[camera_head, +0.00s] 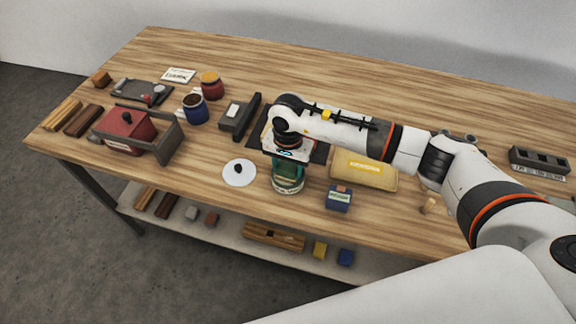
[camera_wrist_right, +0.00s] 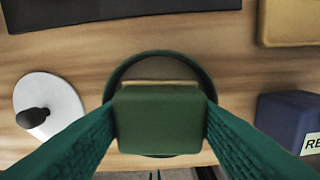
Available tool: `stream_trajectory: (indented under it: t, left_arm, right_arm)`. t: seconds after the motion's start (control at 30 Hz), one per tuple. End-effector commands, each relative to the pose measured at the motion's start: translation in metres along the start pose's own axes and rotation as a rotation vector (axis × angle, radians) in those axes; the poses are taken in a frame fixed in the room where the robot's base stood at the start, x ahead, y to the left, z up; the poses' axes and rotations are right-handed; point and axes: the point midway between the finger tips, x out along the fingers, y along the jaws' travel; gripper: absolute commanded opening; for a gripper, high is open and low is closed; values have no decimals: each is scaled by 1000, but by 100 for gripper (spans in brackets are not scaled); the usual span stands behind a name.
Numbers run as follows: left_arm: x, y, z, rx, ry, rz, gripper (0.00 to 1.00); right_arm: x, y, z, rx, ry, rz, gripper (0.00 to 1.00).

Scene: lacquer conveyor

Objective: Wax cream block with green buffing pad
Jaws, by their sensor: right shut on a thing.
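My right gripper (camera_head: 288,165) points down over a round green jar (camera_head: 288,187) near the table's front edge. In the right wrist view its teal fingers (camera_wrist_right: 160,110) are shut on the green buffing pad (camera_wrist_right: 158,122). The pad is over the jar's opening, whose dark green rim (camera_wrist_right: 158,55) shows around it; whether it touches the contents is hidden. A pale strip shows behind the pad inside the rim. I cannot make out a cream block for sure; my arm hides part of the dark mat (camera_head: 320,152). My left gripper is not in view.
A white lid with a black knob (camera_head: 239,173) lies left of the jar. A blue box (camera_head: 339,198) and a yellowish labelled pad or bag (camera_head: 364,170) lie to the right. Red (camera_head: 212,86) and blue (camera_head: 195,108) jars and a red box (camera_head: 130,132) stand further left.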

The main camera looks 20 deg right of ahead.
Motion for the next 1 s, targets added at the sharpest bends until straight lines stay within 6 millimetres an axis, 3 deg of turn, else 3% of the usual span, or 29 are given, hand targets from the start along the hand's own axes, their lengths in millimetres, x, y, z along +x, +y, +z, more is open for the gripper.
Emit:
stream_trajectory:
  t: [0.27,1.0]
  left_arm:
    - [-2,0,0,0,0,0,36]
    - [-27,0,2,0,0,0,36]
  right_arm:
    - [-1,-1,-1,0,2,-4,28]
    - [-61,0,0,-1,0,0,28]
